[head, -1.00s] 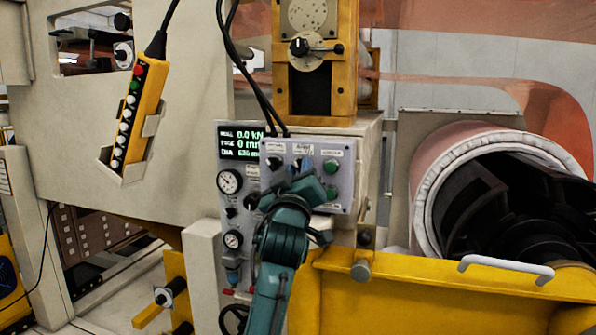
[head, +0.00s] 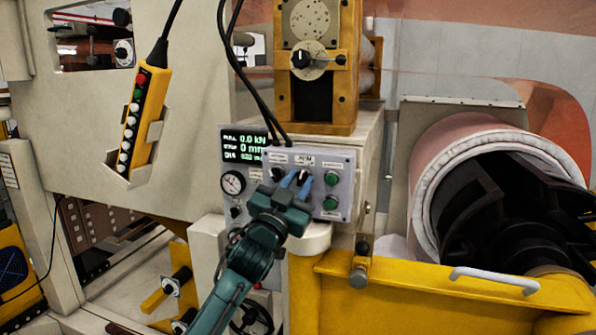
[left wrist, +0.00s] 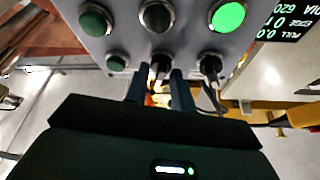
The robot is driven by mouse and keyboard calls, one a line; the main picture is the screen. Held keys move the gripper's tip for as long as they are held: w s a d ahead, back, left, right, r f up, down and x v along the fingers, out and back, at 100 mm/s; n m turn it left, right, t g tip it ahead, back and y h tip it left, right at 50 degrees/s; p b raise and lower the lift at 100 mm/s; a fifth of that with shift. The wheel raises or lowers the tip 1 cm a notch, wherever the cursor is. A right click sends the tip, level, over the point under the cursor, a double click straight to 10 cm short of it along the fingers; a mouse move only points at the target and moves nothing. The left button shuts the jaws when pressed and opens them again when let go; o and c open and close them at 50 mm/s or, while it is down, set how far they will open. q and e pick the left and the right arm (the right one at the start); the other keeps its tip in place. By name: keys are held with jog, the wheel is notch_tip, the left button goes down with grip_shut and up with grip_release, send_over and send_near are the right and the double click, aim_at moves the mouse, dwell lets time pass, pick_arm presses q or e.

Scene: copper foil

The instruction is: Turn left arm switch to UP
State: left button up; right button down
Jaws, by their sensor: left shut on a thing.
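The grey control box (head: 340,160) with the arm switch is on the front of the machine, under two black cables. My left gripper (head: 297,184) is at its face, below a label that appears to read ARM. In the left wrist view the panel (left wrist: 185,45) appears upside down. There the gripper (left wrist: 158,82) has its two fingers on either side of the dark arm switch (left wrist: 158,66), shut on it. The fingers mostly hide the switch, so its exact position cannot be read. My right gripper is not in view.
Green buttons (head: 331,178) are right of the gripper, and a black knob (head: 277,173) is close on its left. A lit display (head: 243,143) and a gauge (head: 233,183) are farther left. A yellow pendant (head: 143,115) hangs at left. A yellow beam (head: 420,285) lies below right.

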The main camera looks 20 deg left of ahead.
pick_arm(q)
jog(key=shift+a+r+m+g+h+p, duration=0.1)
jog(key=shift+m+g+h+p, duration=0.1)
jog(key=shift+m+h+p, duration=0.6)
jog(key=shift+r+m+g+h+p, duration=0.1)
jog(key=shift+m+g+p, duration=0.2)
jog(key=shift+m, duration=0.9)
jog(key=o, duration=0.6)
jog(key=shift+f, duration=0.1)
jog(key=shift+b+v, duration=1.65)
jog(key=shift+v, duration=4.9)
jog(key=shift+w+f, duration=0.1)
jog(key=shift+f, duration=0.05)
